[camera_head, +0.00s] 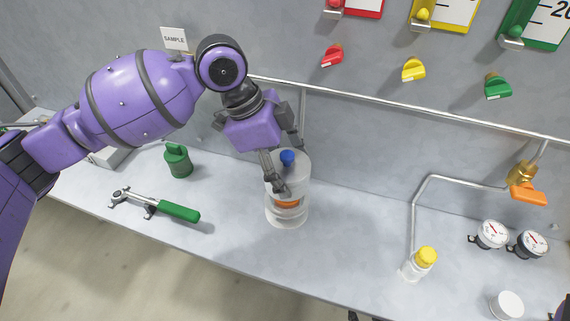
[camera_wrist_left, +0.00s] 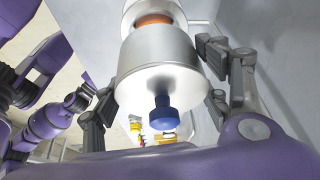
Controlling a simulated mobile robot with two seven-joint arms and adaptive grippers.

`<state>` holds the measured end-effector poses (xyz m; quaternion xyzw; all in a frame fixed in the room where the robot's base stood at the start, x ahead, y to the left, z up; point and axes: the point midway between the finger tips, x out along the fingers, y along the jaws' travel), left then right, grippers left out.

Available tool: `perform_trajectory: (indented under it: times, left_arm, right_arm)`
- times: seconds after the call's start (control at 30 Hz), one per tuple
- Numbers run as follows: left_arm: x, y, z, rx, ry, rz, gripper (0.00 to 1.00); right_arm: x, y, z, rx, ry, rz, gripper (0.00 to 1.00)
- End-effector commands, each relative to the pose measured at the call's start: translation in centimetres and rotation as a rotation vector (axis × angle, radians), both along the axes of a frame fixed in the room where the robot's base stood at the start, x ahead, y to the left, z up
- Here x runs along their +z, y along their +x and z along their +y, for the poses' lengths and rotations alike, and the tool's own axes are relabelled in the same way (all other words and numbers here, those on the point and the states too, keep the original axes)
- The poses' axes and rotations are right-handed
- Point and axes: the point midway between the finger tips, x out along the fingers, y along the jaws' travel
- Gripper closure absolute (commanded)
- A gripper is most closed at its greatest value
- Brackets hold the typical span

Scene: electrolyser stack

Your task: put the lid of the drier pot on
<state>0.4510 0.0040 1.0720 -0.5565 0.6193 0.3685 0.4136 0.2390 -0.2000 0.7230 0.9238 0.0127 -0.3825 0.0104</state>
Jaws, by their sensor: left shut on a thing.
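The drier pot (camera_head: 287,221) is a clear, round vessel with an orange filling, standing on the bench. Its lid (camera_head: 297,166) is a pale grey cylinder with a blue knob on top. My left gripper (camera_head: 283,184) reaches down from above with its fingers around the lid's sides. The left wrist view shows the lid (camera_wrist_left: 165,62) between the fingers, with the blue knob towards the camera and an orange band beyond it. The lid is over the pot; whether it is seated or slightly above is unclear. Only dark tips, perhaps my right gripper, show at the head view's bottom edge.
A yellow-capped bottle (camera_head: 417,265), two gauges (camera_head: 492,235) and a white round cap (camera_head: 507,305) are to the right. A metal pipe runs along the wall behind.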

Motion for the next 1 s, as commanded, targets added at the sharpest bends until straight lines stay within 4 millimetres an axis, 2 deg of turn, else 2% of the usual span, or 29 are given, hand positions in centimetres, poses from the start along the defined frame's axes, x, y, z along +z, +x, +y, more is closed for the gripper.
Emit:
perform_trajectory:
  times: [0.6,1.0]
  left_arm:
    - [-1.6,0.0,0.0,-0.001,0.000,0.000,0.57]
    - [-2.6,0.0,0.0,0.000,0.000,0.001,0.57]
  right_arm:
    - [0.0,0.7,0.5,-0.003,0.009,-0.008,0.60]
    - [-0.5,-0.1,0.0,0.005,-0.002,0.006,0.60]
